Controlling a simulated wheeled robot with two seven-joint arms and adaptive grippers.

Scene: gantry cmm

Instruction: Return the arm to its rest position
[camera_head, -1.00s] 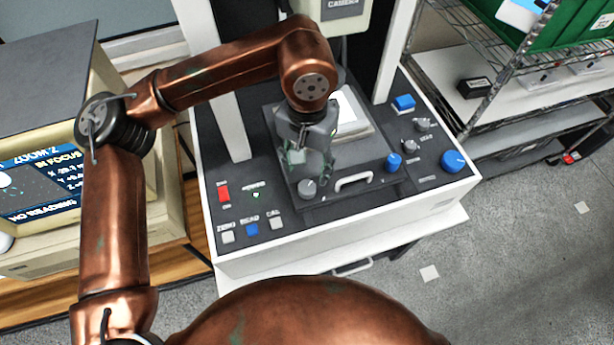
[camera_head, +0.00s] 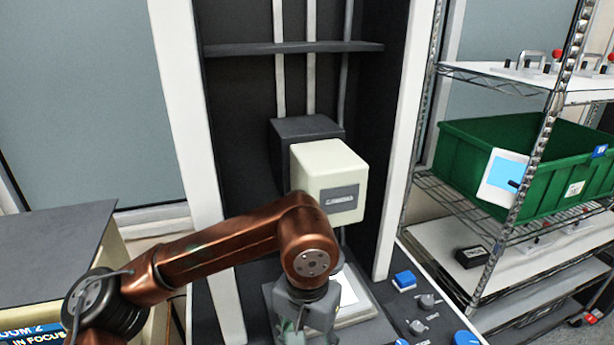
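My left arm (camera_head: 215,250), copper-coloured, comes in from the lower left, bends at a raised wrist joint and points down over the machine's base. Its grey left gripper (camera_head: 303,332) hangs below the wrist, in front of the stage with the pale plate (camera_head: 352,300). The gripper's fingertips are cut off by the bottom edge, so I cannot see whether they are open or shut, or whether they touch anything. My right arm and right gripper are out of view.
The machine's cream camera head (camera_head: 328,182) sits on its dark column just behind my wrist. A white upright (camera_head: 185,110) stands left. Blue button (camera_head: 404,281) and grey knobs lie right of the stage. A wire shelf holds a green bin (camera_head: 520,165). A monitor housing (camera_head: 55,250) stands left.

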